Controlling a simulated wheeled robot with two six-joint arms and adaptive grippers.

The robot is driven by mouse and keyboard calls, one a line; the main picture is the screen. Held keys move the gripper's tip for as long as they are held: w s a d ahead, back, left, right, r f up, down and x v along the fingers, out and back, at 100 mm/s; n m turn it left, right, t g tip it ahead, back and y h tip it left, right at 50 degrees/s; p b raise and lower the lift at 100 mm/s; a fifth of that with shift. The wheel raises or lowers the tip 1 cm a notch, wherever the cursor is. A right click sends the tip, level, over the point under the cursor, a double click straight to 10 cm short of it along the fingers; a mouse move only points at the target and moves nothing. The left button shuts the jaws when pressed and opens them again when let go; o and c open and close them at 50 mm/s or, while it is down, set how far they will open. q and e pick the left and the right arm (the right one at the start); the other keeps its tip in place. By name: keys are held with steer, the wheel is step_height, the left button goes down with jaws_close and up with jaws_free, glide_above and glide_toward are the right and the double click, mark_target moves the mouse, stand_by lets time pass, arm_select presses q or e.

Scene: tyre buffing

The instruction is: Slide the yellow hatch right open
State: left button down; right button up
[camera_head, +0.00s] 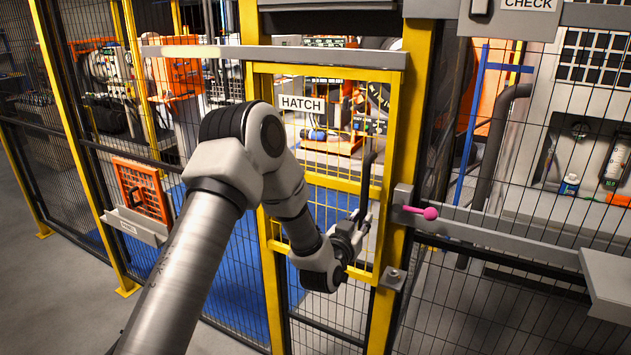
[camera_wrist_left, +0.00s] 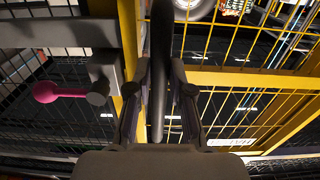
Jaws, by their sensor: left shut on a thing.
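The yellow-framed hatch (camera_head: 333,187) with mesh and a HATCH label (camera_head: 301,104) stands in the fence in the head view, in line with a yellow post (camera_head: 406,120) at its right. A dark vertical handle bar (camera_head: 366,180) is on the hatch's right side. My left gripper (camera_head: 360,222) is at the lower part of this handle. In the left wrist view the dark handle (camera_wrist_left: 160,70) runs between the two fingers (camera_wrist_left: 160,100), and the gripper is shut on it. The exact finger contact is partly dark. My right gripper is in neither view.
A pink-knobbed latch (camera_head: 430,213) sits on the post just right of the handle; it also shows in the left wrist view (camera_wrist_left: 45,92). A grey top rail (camera_head: 280,56) runs above the hatch. A grey shelf (camera_head: 610,275) juts out at the right.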

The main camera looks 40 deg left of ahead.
arm_select(q)
steer(key=s+a+p, duration=0.2)
steer(key=a+p, duration=0.1)
steer(key=a, duration=0.7)
steer(key=s+a+p, duration=0.3)
steer(key=a+p, duration=0.1)
steer(key=a, duration=0.6)
steer(key=shift+a, duration=0.3)
steer(key=c, duration=1)
jaws_free()
steer(key=shift+a, duration=0.15)
steer(key=shift+c, duration=0.2)
